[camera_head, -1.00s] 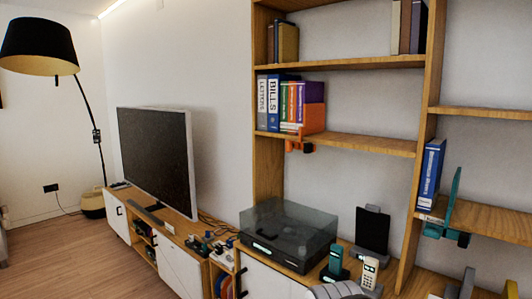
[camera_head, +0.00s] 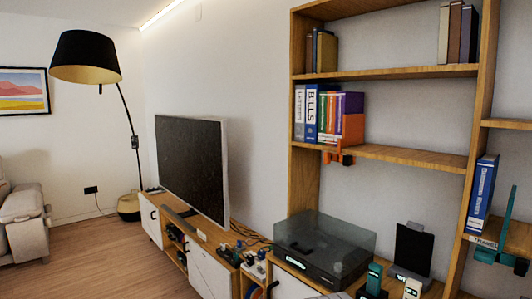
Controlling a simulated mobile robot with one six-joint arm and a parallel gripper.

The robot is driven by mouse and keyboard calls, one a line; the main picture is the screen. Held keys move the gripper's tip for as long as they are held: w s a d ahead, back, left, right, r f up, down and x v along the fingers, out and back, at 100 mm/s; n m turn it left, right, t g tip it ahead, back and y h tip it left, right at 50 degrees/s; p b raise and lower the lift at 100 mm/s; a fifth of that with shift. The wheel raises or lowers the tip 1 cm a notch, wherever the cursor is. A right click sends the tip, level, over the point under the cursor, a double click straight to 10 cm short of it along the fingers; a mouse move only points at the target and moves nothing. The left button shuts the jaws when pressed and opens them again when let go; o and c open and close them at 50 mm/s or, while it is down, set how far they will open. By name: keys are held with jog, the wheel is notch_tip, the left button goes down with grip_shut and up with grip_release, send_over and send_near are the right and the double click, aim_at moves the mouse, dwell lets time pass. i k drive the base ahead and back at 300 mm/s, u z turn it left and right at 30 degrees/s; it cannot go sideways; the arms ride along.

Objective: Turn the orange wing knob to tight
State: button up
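An orange clamp-like bookend (camera_head: 353,128) stands on the middle shelf, against the right end of a row of binders and books. Its lower orange part (camera_head: 327,157) hangs under the shelf's front edge, next to a small black piece (camera_head: 347,160). This lower part may be the orange wing knob, but it is too small for me to tell its wing shape or how tight it is. My gripper is not in view.
A teal clamp (camera_head: 498,252) holds a blue binder (camera_head: 483,195) on the right shelf. Below stand a turntable (camera_head: 325,250), phones and a dark tablet (camera_head: 411,248). A TV (camera_head: 192,165) and arc lamp (camera_head: 87,57) are left. Floor (camera_head: 95,245) is clear.

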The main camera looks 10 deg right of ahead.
aim_at(328, 157)
jog(key=z, duration=0.15)
jog(key=i, duration=1.5)
jog(key=z, duration=0.75)
